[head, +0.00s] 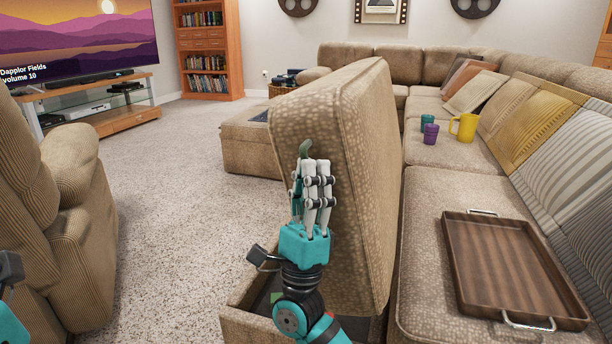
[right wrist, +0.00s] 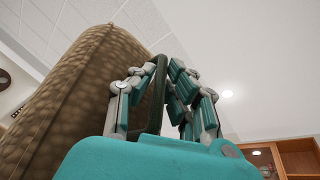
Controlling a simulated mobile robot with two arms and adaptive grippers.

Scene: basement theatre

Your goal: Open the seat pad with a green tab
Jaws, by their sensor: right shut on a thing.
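The tan seat pad (head: 375,130) stands tilted up almost on end over its open base (head: 245,318). The green tab (head: 305,149) sticks out at its near left edge. My right gripper (head: 313,178) is in front of the pad, shut on the tab. In the right wrist view the tab is a dark green loop (right wrist: 157,95) between the fingers (right wrist: 150,90), with the pad (right wrist: 80,90) to the left. The base's dark inside is partly hidden by my right arm. Only a bit of my left arm shows at the left edge; its fingers are out of view.
A wooden tray (head: 515,265) lies on the sofa seat at right. A yellow mug (head: 466,128), a purple cup (head: 430,134) and a teal cup (head: 427,122) stand farther back. An ottoman (head: 250,140) is behind the pad. A recliner (head: 55,200) is at left; carpet (head: 170,220) between is clear.

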